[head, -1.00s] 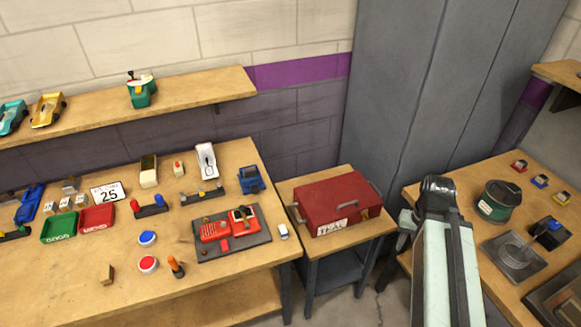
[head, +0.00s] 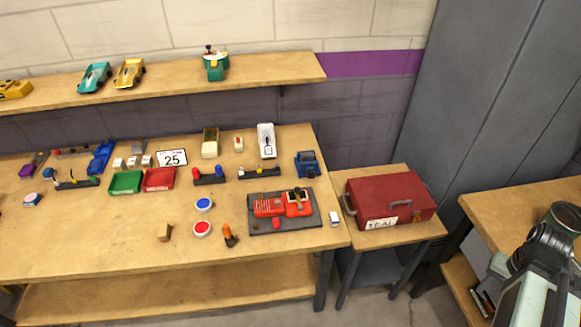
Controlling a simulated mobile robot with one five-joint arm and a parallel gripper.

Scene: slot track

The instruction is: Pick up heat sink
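I cannot make out for sure which small part is the heat sink. On the long wooden bench, a dark grey mat (head: 285,226) holds a red assembly (head: 269,207) with a ribbed-looking left part, and a small red piece (head: 277,223) in front of it. A small brown block (head: 165,233) stands on the bench further left. My arm shows at the lower right. My gripper (head: 482,301) is only partly visible beside it, well right of the bench, and its fingers are too unclear to judge.
A red toolbox (head: 392,203) stands on a low side table right of the bench (head: 100,240). Green (head: 126,182) and red (head: 159,179) trays, a blue box (head: 307,164) and other parts crowd the bench's back. Its front left is mostly clear. Another table (head: 520,212) stands right.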

